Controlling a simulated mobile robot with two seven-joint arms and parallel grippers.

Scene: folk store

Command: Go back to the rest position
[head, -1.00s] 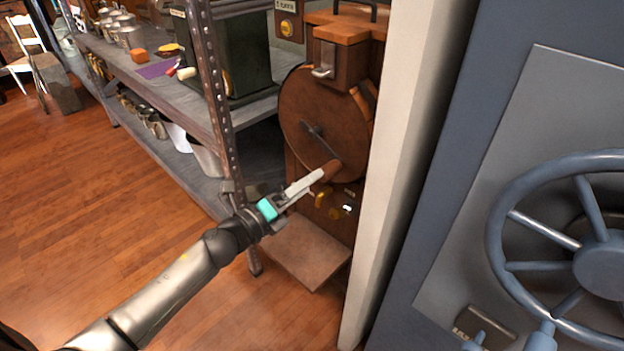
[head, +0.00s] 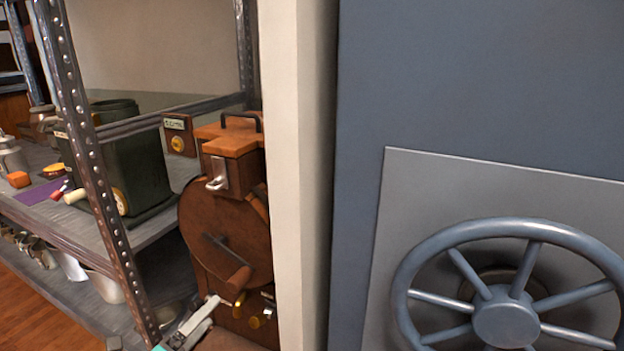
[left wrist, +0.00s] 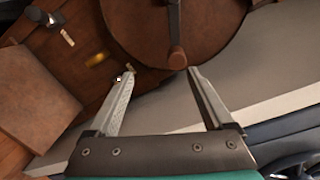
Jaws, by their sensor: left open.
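My left gripper (head: 199,325) is at the lower edge of the head view, in front of a brown wooden drum machine (head: 226,240). In the left wrist view its two fingers (left wrist: 157,75) are spread apart with nothing between them. The machine's crank handle (head: 238,279) lies just beyond the fingertips, and it also shows in the left wrist view (left wrist: 177,58). The fingers look apart from the handle. Most of my left arm is below the head view. My right gripper is not in view.
A metal shelf (head: 85,140) with a dark green bin (head: 135,165) and small goods stands at the left. A pale post (head: 290,170) separates the machine from a blue-grey wall (head: 450,80) with a large handwheel (head: 505,318). Wooden floor (head: 45,315) shows at lower left.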

